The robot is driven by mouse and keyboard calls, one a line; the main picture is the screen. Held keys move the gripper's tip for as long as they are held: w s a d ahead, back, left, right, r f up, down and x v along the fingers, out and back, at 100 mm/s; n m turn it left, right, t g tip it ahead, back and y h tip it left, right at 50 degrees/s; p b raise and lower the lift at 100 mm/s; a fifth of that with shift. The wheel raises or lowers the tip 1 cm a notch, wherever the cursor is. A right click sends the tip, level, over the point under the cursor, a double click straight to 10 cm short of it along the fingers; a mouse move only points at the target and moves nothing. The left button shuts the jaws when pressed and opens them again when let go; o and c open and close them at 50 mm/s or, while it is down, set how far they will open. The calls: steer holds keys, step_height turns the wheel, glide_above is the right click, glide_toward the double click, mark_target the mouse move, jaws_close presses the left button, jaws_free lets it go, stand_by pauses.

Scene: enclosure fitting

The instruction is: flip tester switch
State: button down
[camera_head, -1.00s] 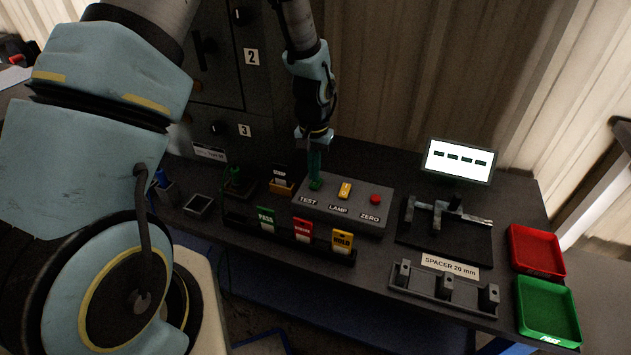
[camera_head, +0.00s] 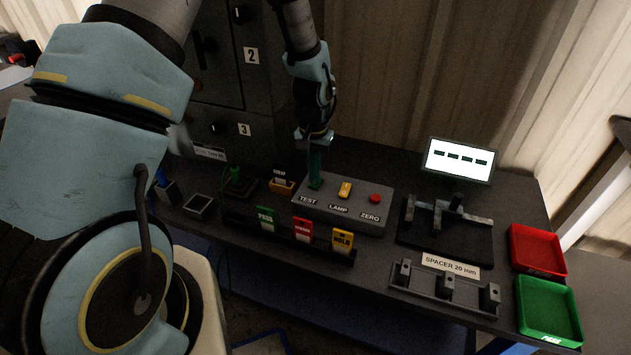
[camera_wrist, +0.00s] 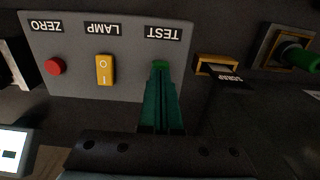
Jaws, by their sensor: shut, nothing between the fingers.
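The grey tester box (camera_head: 342,213) stands on the bench with labels TEST, LAMP and ZERO. My gripper (camera_head: 314,180) points down over the TEST end, its green fingers together and empty. In the wrist view the fingertips (camera_wrist: 160,68) lie right at the TEST label and cover the TEST switch, so its position is hidden. I cannot tell whether the tips touch it. The yellow LAMP switch (camera_head: 345,190) and the red ZERO button (camera_head: 375,198) are uncovered. The LAMP switch (camera_wrist: 105,70) also shows in the wrist view, with O and I marks.
A lit display (camera_head: 459,160) shows dashes behind a dark fixture (camera_head: 440,245). A rack of coloured tags (camera_head: 285,237) stands in front of the box. A red tray (camera_head: 536,250) and green tray (camera_head: 547,310) sit at right. A yellow SCRAP holder (camera_head: 281,187) is just left.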

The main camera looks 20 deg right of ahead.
steer(key=shift+f+b, duration=0.45)
steer(key=shift+f, duration=0.25)
stand_by(0.4)
steer(key=shift+r+p, duration=2.7)
steer(key=shift+r, duration=0.85)
